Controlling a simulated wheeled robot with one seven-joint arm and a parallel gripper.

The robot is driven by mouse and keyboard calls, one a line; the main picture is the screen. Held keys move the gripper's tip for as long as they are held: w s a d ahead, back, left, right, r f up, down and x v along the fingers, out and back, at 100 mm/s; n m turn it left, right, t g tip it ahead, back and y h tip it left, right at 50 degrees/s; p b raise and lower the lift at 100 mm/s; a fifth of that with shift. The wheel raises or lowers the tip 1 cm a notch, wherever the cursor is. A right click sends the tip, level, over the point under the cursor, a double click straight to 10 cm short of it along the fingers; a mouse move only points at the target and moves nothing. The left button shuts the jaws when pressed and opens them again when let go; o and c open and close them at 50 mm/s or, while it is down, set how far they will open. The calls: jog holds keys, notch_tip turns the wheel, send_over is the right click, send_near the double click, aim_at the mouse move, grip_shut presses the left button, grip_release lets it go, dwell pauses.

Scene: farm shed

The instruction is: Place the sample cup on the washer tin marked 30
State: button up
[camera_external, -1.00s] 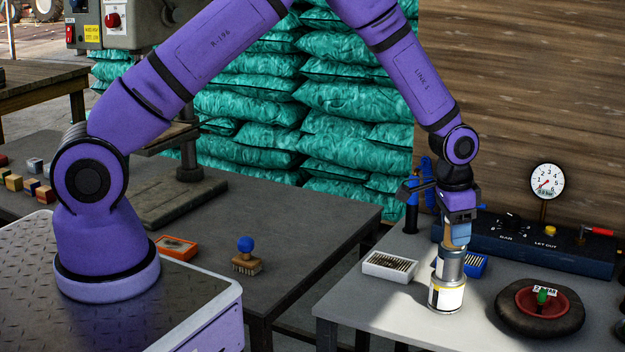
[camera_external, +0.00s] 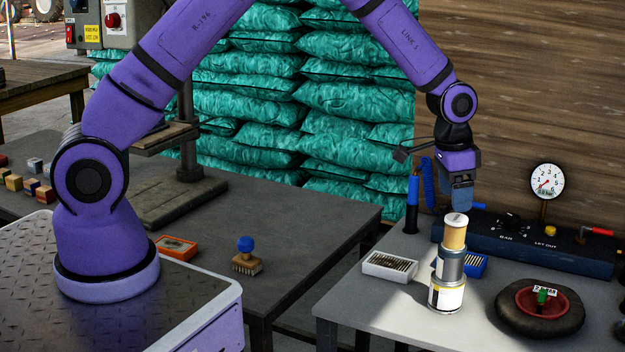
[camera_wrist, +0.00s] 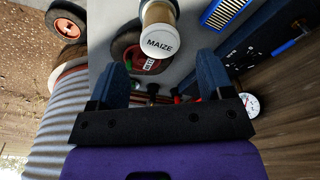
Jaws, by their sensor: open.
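The sample cup (camera_external: 454,237) is a small amber cylinder with a white lid. It stands upright on top of a grey tin (camera_external: 450,267), which rests on a wider white and yellow tin (camera_external: 446,295). No number can be read on the tins. In the wrist view the lid of the cup (camera_wrist: 158,42) reads MAIZE. My gripper (camera_external: 457,208) is open and empty just above the cup, apart from it. In the wrist view its two blue fingers (camera_wrist: 163,68) are spread wide, with the cup beyond their tips.
A black tyre (camera_external: 508,322) with a red dish and green-handled item lies right of the stack. A white tray (camera_external: 390,267) stands to the left, a blue tray (camera_external: 477,265) just behind. A blue gauge panel (camera_external: 580,259) runs along the back. The table's front left is clear.

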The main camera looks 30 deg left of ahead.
aim_at(450, 217)
jog(key=r, duration=0.4)
jog(key=shift+s+a+r, duration=0.1)
jog(key=shift+s+a, duration=0.05)
jog(key=shift+a, duration=0.05)
jog(key=s+a+r+n+t, duration=0.1)
jog(key=s+a+r+n, duration=0.15)
jog(key=a+r, duration=1)
jog(key=s+a+r+n+t, duration=0.1)
jog(key=s+a+r+n, duration=0.15)
jog(key=a+r, duration=0.95)
jog(key=s+a+n+t+y, duration=0.1)
jog(key=s+a+n, duration=0.5)
jog(key=s+a, duration=1.4)
jog(key=shift+a+f+t, duration=0.35)
jog(key=shift+a+t, duration=0.05)
jog(key=shift+t, duration=0.3)
